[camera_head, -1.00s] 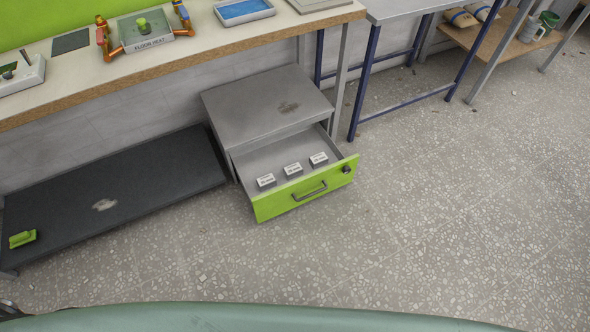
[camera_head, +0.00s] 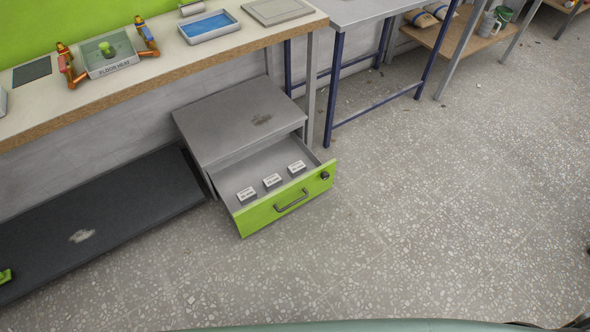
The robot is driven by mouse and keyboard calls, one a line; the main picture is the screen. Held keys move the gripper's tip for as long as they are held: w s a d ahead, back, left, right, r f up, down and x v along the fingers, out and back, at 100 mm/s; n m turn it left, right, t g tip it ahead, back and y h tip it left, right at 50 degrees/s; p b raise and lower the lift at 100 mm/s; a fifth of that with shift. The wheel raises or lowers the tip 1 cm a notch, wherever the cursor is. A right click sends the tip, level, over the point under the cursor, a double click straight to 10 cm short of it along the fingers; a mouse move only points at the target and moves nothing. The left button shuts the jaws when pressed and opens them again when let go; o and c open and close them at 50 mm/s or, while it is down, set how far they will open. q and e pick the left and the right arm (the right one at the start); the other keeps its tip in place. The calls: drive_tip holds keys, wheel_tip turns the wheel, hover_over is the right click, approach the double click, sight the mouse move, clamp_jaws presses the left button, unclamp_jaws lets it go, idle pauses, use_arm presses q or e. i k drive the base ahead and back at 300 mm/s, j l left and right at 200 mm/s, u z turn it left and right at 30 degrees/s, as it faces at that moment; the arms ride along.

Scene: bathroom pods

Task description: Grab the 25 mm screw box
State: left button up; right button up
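Three small white-topped boxes stand in a row in the open drawer: a left box (camera_head: 247,195), a middle box (camera_head: 272,181) and a right box (camera_head: 297,168). Their labels are too small to read, so I cannot tell which is the 25 mm screw box. The drawer has a green front (camera_head: 262,213) with a dark handle (camera_head: 291,200) and a dark lock or knob at its right end. It is pulled out of a grey cabinet (camera_head: 232,116). Neither of my grippers is in view.
A workbench (camera_head: 120,95) runs above the cabinet, with a blue tray (camera_head: 208,25) and a green-button box (camera_head: 108,55) on it. A low black platform (camera_head: 110,215) lies left of the cabinet. A blue-legged table (camera_head: 365,10) stands to the right. The speckled floor (camera_head: 420,210) before the drawer is clear.

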sight(270, 183)
drive_tip(key=u, duration=1.1)
drive_tip(key=i+l+u, duration=0.1)
drive_tip(key=l+u, duration=1.35)
drive_tip(key=k+l+u, duration=0.15)
drive_tip(key=l+u, duration=0.35)
drive_tip(key=j, duration=0.1)
